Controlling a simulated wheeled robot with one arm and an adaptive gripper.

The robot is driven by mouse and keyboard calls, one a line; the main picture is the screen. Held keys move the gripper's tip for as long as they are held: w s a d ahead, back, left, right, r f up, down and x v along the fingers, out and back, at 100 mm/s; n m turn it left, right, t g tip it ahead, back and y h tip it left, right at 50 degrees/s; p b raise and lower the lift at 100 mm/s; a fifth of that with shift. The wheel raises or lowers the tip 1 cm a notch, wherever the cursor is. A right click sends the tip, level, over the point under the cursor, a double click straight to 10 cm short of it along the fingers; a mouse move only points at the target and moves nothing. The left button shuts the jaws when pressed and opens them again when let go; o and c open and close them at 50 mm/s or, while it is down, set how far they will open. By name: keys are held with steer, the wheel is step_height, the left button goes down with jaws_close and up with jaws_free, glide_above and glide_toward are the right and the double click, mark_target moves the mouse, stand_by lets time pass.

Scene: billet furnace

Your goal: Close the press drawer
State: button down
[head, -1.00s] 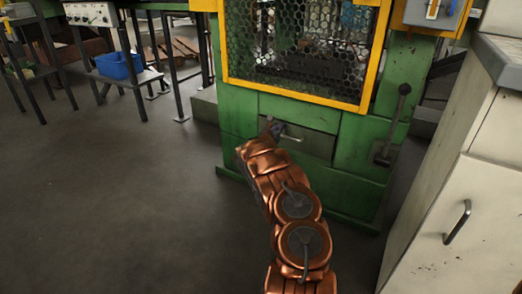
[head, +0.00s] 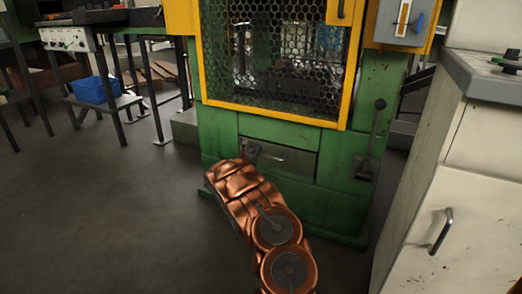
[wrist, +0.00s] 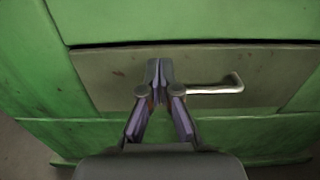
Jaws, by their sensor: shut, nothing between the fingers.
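The press drawer (head: 292,160) is a grey-green front set low in the green press (head: 340,160). It also shows in the wrist view (wrist: 108,82), with a thin dark gap along its top edge. How far it stands out is hard to tell. Its bar handle (wrist: 218,88) is to the right of my gripper. My gripper (wrist: 158,70) is shut and empty, with its fingertips in front of the drawer face beside the handle's left end. Whether they touch the face is unclear. In the head view my gripper (head: 252,151) is small and partly hidden by my copper-coloured arm.
A yellow-framed mesh guard (head: 280,65) is above the drawer. A lever (head: 373,135) stands on the press's right side. A pale cabinet (head: 440,200) is close on the right. A blue bin (head: 94,89) sits on a low shelf at left. The left floor is clear.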

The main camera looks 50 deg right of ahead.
steer(key=p+v, duration=0.3)
steer(key=v, duration=0.7)
steer(key=shift+f, duration=0.1)
steer(key=shift+p, duration=0.3)
